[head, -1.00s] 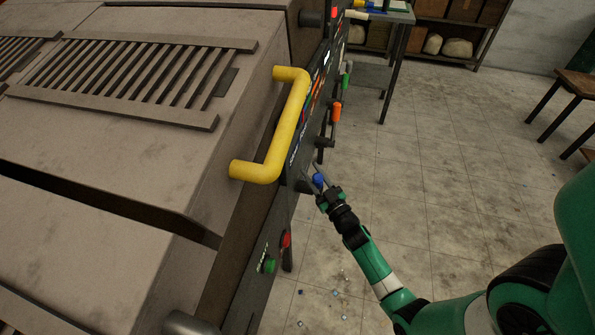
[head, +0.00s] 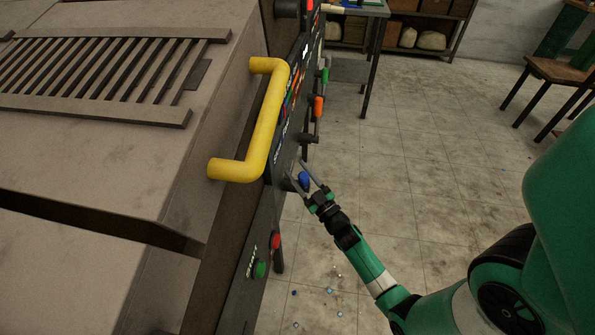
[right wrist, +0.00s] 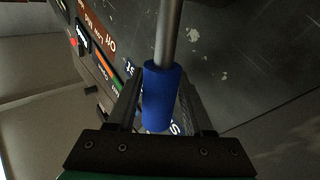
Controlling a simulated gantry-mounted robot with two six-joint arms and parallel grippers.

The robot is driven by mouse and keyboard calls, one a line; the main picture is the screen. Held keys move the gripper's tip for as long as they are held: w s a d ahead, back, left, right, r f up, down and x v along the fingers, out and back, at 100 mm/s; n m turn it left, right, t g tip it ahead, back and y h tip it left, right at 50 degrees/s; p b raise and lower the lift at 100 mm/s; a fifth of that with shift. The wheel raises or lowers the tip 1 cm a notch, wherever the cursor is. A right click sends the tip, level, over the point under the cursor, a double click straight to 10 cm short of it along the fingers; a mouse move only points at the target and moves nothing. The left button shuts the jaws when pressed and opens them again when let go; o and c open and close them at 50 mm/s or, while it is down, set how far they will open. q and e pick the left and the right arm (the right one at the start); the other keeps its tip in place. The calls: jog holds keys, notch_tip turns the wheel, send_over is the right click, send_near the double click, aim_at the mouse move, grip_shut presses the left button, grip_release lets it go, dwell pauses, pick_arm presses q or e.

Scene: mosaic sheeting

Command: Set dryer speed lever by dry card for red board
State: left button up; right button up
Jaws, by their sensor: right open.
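The dryer's dark control panel (head: 262,222) runs down the side of the large grey machine. A lever with a blue grip (head: 304,180) sticks out of it. My right gripper (head: 308,178) is open, with its fingers on either side of the blue grip. In the right wrist view the blue grip (right wrist: 161,97) lies between the two fingers, and its metal rod runs up to the panel. I cannot tell whether the fingers touch it. An orange-grip lever (head: 318,106) and a green-grip lever (head: 325,75) stand farther along the panel. My left gripper is not in view. I see no card or red board clearly.
A thick yellow handle (head: 262,130) juts out just above and left of the lever. Red and green buttons (head: 261,269) sit lower on the panel. The tiled floor to the right is mostly free, with small bits scattered on it. A wooden stool (head: 560,80) stands far right.

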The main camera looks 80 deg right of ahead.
jog(key=p+v, duration=0.2)
jog(key=v, duration=0.9)
jog(key=shift+a, duration=0.1)
